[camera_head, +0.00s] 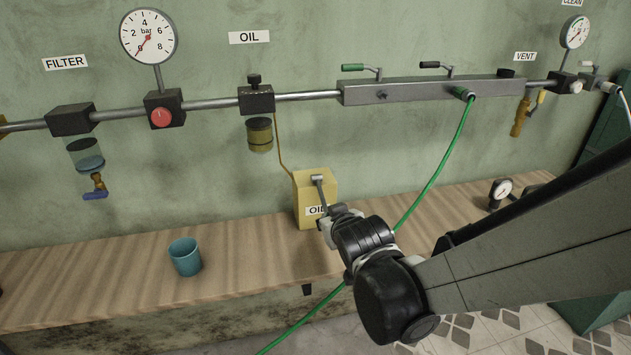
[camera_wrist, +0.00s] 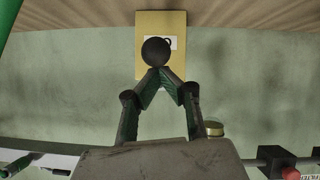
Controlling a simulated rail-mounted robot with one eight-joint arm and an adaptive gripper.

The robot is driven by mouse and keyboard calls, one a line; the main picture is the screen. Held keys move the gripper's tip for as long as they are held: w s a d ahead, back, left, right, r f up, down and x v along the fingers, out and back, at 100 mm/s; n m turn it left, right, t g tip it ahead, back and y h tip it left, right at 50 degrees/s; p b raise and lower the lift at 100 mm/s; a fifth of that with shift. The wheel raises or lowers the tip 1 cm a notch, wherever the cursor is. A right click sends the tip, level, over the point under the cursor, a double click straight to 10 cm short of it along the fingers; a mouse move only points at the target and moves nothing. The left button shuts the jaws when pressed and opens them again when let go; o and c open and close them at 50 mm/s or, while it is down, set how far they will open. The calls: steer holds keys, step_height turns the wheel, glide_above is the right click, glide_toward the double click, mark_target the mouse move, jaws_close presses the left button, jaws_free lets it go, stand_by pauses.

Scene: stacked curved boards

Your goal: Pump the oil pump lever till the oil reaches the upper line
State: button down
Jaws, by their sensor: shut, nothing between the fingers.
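The yellow oil pump box (camera_head: 301,190) stands on the wooden bench against the wall, with an OIL label on its front. Its grey lever (camera_head: 319,188) shows at the top and runs down toward my gripper. In the wrist view, the round black lever knob (camera_wrist: 156,51) appears in front of the yellow box (camera_wrist: 180,25). My gripper (camera_wrist: 157,76) is shut, its fingertips meeting at the knob's edge; I cannot tell whether they touch it. In the head view my gripper (camera_head: 328,222) partly hides the box front. The oil cup (camera_head: 260,135) hangs under the OIL fitting; its level and lines are too small to read.
A blue cup (camera_head: 185,257) stands on the bench (camera_head: 90,280) to the left. A green hose (camera_head: 437,175) runs down from the manifold (camera_head: 430,91) behind my arm. A loose gauge (camera_head: 500,193) lies at the right. The bench between cup and pump is clear.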

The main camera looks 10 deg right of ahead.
steer(key=shift+f+b, duration=0.5)
steer(key=shift+f, duration=0.1)
steer(key=shift+s+f, duration=0.1)
steer(key=shift+s, duration=0.05)
steer(key=r+p, duration=0.2)
steer(key=r, duration=0.1)
steer(key=a+r+p, duration=0.1)
steer(key=r, duration=0.1)
steer(key=shift+w+p, duration=0.3)
steer(key=shift+w, duration=0.05)
steer(key=f+p+v, duration=0.1)
steer(key=v, duration=0.8)
steer(key=shift+s+p, duration=0.4)
steer(key=shift+s, duration=0.05)
steer(key=shift+d, duration=0.15)
